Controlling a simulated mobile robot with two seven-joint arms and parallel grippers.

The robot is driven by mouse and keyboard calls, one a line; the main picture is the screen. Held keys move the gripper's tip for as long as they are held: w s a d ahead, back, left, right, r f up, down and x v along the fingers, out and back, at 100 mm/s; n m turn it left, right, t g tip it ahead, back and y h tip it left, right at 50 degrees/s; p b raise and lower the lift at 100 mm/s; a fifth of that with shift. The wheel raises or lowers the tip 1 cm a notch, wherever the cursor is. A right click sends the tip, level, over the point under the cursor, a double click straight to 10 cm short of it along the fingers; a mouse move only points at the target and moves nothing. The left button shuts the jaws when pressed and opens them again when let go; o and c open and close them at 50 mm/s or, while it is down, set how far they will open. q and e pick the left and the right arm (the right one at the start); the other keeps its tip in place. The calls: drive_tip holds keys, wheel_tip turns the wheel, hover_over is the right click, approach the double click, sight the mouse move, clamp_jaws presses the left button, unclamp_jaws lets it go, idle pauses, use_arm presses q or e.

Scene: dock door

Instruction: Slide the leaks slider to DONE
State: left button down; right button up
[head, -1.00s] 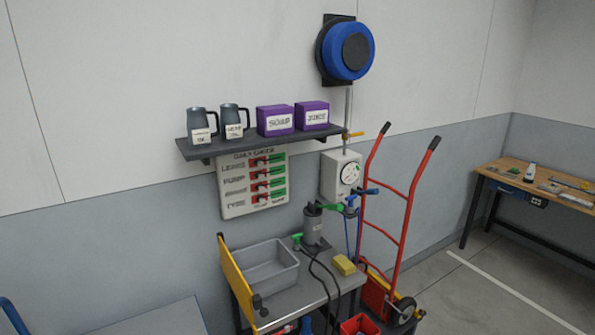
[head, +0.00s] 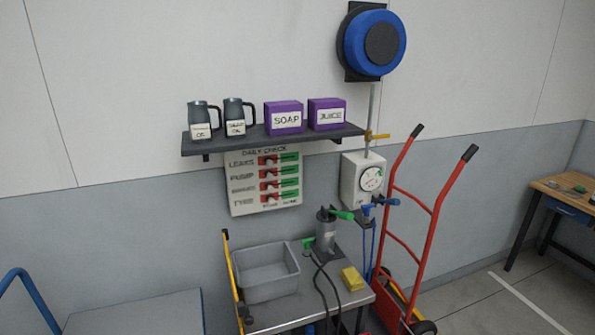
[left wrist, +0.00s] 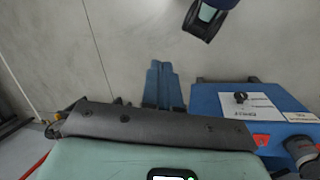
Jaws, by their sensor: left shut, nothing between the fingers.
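The daily check board (head: 236,205) hangs on the wall under the shelf in the head view, with several labelled rows, each red on the left and green on the right. The leaks slider (head: 270,160) is in the top row, and its small knob appears on the red part. The knob is too small to tell exactly. Neither gripper shows in the head view. In the left wrist view my left gripper (left wrist: 161,68) is shut and empty, with its two blue fingers side by side against a plain grey background. The board is not in that view.
A dark shelf (head: 240,143) holding mugs and purple boxes juts out just above the board. Below stands a cart with a grey bin (head: 266,272) and yellow sponge (head: 352,279). A gauge box (head: 361,178) and red hand truck (head: 432,245) are to the right.

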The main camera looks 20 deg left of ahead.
use_arm(q)
drive_tip(key=shift+w+d, duration=0.2)
drive_tip(key=shift+d, duration=0.05)
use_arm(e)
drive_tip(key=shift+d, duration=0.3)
